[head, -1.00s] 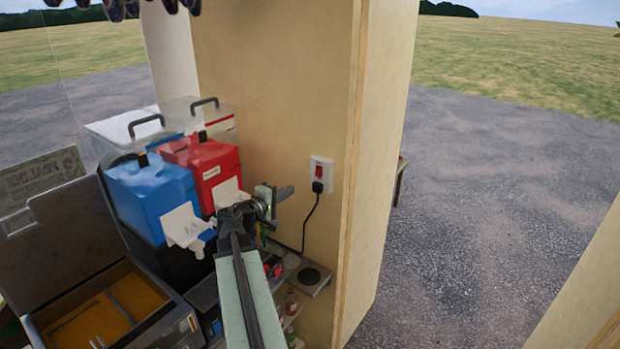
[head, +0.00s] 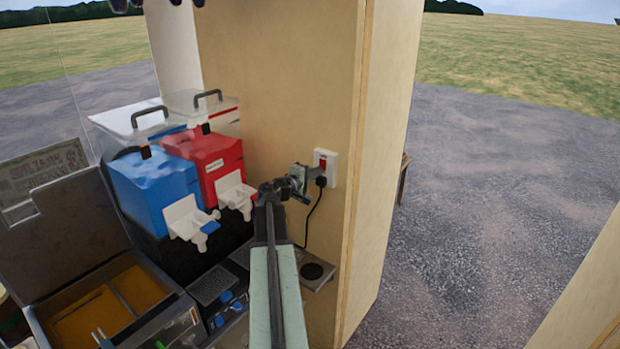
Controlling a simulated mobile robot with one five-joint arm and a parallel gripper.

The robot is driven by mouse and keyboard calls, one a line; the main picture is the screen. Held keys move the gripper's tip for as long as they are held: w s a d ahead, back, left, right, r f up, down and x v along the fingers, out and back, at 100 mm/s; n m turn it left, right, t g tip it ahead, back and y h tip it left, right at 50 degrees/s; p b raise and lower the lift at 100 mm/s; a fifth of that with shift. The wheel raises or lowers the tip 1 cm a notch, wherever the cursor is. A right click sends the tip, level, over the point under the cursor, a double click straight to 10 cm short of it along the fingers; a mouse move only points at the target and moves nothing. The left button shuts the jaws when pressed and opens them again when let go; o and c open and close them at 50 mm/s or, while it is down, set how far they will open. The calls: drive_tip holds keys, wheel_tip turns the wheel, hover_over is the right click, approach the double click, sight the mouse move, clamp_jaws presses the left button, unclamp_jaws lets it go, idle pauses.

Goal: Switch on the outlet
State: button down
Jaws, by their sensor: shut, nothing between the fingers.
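The outlet (head: 332,158) is a white plate on the pale wooden wall panel, with a red switch (head: 323,163) in its upper part. A black plug (head: 321,181) sits in its lower part, and a black cable hangs down from it. My gripper (head: 318,172) is shut and empty. I cannot tell the switch's position.
Blue (head: 150,190) and red (head: 208,160) slush machines with white taps stand left of my arm. A small shelf with a dark round disc (head: 312,271) lies below the outlet. An open metal box (head: 110,300) is at the lower left. The panel's edge is right of the outlet.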

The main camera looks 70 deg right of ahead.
drive_tip(key=shift+d, duration=0.35)
idle(0.3)
drive_tip(key=w+a+f+b, duration=0.2)
drive_tip(key=w+a, duration=0.1)
drive_tip(key=a, duration=1)
drive_tip(key=shift+w+a, duration=0.2)
drive_tip(key=shift+a, duration=0.1)
